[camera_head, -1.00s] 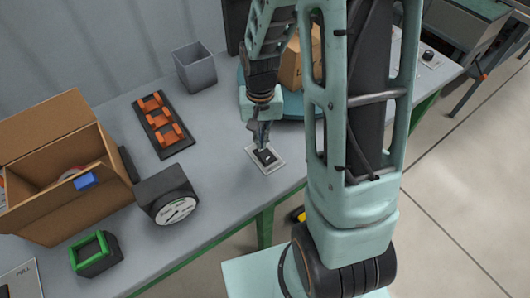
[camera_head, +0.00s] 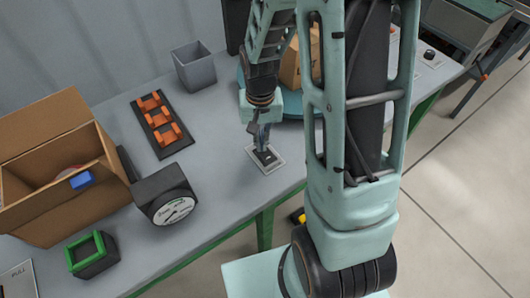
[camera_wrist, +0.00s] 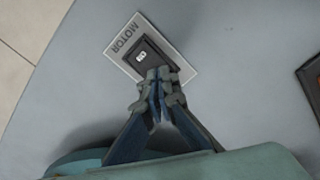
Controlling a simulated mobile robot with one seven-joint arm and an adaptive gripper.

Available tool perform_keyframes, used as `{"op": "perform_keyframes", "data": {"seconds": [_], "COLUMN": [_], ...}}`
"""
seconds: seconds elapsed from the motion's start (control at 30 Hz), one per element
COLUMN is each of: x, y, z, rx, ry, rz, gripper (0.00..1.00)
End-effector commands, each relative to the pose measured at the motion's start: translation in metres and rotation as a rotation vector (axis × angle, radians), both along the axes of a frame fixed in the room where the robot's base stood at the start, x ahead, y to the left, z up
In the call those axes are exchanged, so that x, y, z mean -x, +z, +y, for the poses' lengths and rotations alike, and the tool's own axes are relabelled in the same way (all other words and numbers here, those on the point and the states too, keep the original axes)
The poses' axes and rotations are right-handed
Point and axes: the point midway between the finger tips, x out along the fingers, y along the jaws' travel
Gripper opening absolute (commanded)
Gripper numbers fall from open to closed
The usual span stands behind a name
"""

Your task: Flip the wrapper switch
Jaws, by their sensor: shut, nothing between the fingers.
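A black rocker switch (camera_head: 268,158) sits on a pale plate (camera_head: 279,163) near the front edge of the grey bench. In the wrist view the switch (camera_wrist: 144,55) has a small white mark, and its plate (camera_wrist: 181,48) carries the word MOTOR. My gripper (camera_head: 263,148) points down at the switch, with its fingers shut and empty. In the wrist view my gripper's fingertips (camera_wrist: 158,76) overlap the near end of the switch and hide that end. I cannot tell whether they touch it.
A teal turntable (camera_head: 290,104) bearing a cardboard box (camera_head: 290,66) stands behind my arm. A grey bin (camera_head: 196,68), a black rack with orange holders (camera_head: 161,125), a dial gauge (camera_head: 168,198) and an open carton (camera_head: 45,205) stand to the left. Bare bench surrounds the plate.

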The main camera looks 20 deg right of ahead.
Motion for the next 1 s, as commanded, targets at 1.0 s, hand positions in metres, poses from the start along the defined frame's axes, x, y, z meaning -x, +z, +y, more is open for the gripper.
{"op": "perform_keyframes", "data": {"seconds": [1.0], "x": [0.000], "y": [0.033], "z": [0.000], "rx": [0.000], "ry": [0.000], "rz": [-0.001], "gripper": [0.00]}}
